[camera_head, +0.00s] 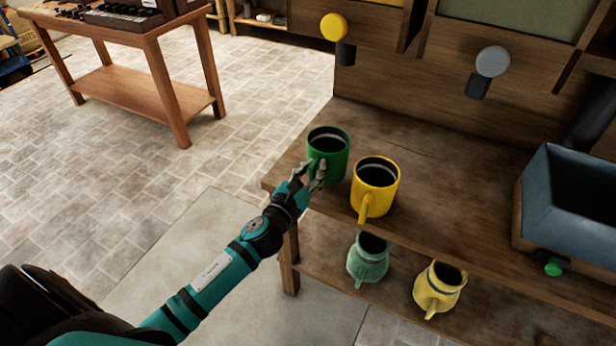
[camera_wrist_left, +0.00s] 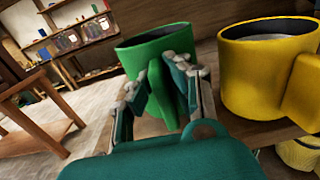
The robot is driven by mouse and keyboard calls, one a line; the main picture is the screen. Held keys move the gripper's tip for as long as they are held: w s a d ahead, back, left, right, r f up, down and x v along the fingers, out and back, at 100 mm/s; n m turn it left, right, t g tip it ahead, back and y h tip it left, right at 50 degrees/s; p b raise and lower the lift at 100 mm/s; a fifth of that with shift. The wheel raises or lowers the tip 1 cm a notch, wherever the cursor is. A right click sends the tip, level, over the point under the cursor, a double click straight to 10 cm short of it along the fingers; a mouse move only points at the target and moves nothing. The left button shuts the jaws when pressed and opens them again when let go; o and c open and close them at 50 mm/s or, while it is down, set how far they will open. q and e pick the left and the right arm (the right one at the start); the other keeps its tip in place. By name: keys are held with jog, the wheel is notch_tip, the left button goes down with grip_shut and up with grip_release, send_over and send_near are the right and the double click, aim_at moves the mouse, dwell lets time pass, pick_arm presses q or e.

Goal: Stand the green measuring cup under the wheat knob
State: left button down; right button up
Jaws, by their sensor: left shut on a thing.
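The green measuring cup (camera_head: 328,139) is upright at the left end of the wooden counter (camera_head: 430,165); I cannot tell whether its base touches the wood. My left gripper (camera_head: 316,177) is shut on its handle, which shows between the fingers in the left wrist view (camera_wrist_left: 157,90). The cup's green body (camera_wrist_left: 150,50) is just beyond the fingers there. A yellow knob (camera_head: 333,27) with a dark spout below is on the back panel, behind the cup. A grey knob (camera_head: 492,61) is further right. No wheat label is readable. My right gripper is out of view.
A yellow cup (camera_head: 376,182) stands close to the right of the green one. A pale green jug (camera_head: 368,262) and a pale yellow jug (camera_head: 438,287) are on the lower shelf. A blue-grey bin (camera_head: 565,200) is at right. The counter behind the cups is clear.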

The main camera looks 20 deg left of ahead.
pick_arm(q)
jog(key=w, duration=0.2)
jog(key=shift+w+f, duration=0.15)
jog(key=shift+w, duration=0.25)
jog(key=w+b, duration=0.1)
jog(key=w, duration=0.3)
jog(key=shift+d+f+b, duration=0.1)
jog(key=shift+f+b, duration=0.1)
jog(key=shift+b, duration=0.15)
jog(key=shift+w+f+b, duration=0.45)
jog(key=shift+w, duration=0.05)
jog(key=shift+f+b, duration=0.4)
jog(key=c, duration=1.2)
grip_release()
jog(key=shift+s, duration=0.1)
